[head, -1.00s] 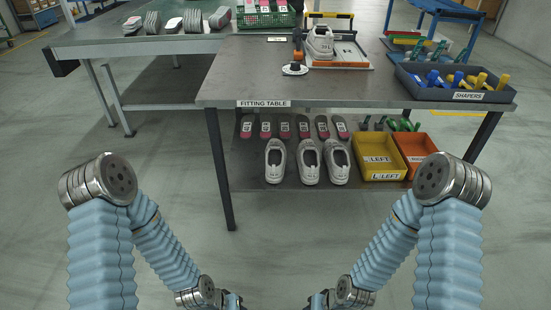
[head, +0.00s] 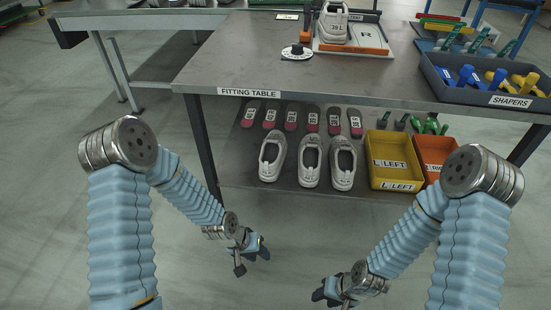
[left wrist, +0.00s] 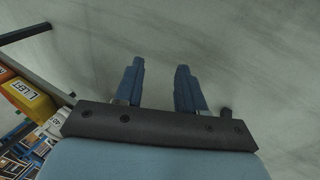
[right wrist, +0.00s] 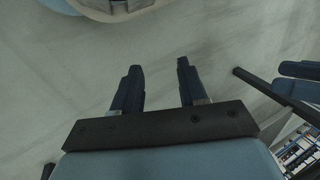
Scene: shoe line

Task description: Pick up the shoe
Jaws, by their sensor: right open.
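Three light grey shoes stand in a row on the lower shelf of the fitting table: a left one (head: 272,156), a middle one (head: 311,161) and a right one (head: 343,163). Another pale shoe (head: 333,24) stands on the tabletop at the back, on a board marked R. My left gripper (head: 251,258) is open and empty over the floor, in front of the shelf. Its spread fingers show in the left wrist view (left wrist: 160,64). My right gripper (head: 333,298) is lower and further right, also open and empty, with fingers apart in the right wrist view (right wrist: 159,64).
The fitting table (head: 240,60) overhangs the lower shelf. Insoles (head: 291,118) lie behind the shelf shoes. A yellow LEFT bin (head: 397,184) and an orange bin (head: 434,172) stand right of them. A dark shapers tray (head: 462,95) is on the tabletop. Floor before the table is clear.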

